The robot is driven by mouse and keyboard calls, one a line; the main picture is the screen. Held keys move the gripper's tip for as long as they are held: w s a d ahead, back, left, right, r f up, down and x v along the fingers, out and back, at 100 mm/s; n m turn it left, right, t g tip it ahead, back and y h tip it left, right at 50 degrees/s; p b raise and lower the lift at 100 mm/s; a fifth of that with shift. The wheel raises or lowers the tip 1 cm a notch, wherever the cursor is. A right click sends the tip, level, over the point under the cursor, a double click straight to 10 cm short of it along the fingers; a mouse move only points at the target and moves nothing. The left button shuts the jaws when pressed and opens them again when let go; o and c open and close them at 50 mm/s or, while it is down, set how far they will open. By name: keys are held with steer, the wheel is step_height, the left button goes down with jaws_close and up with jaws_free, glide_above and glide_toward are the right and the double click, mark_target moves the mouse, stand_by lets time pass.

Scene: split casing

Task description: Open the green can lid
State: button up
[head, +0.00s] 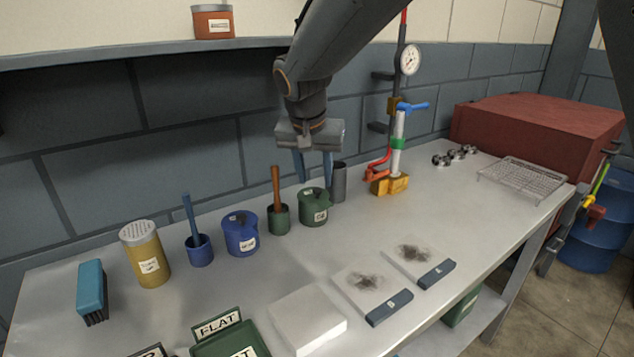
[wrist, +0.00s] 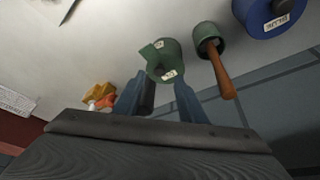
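The green can (head: 313,210) stands upright on the bench with a pale label on its front. Its green lid (head: 311,194) sits on top. In the wrist view the lid (wrist: 157,52) is seen from above with a dark spot near its edge. My gripper (head: 313,179) points down above the can, its two blue-grey fingers apart and empty. In the wrist view the fingers (wrist: 158,92) are spread below the can in the picture. I cannot tell exactly how far the fingertips are from the lid.
A green pot with a wooden-handled brush (head: 279,217) stands close left of the can, then a blue can (head: 241,236) and blue brush pot (head: 199,252). A grey cylinder (head: 339,184) stands close behind right. The bench front right of the can is clear before the smudged plates (head: 371,291).

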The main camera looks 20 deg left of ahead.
mark_target(317, 189)
steer(key=shift+x, duration=1.75)
jaws_close()
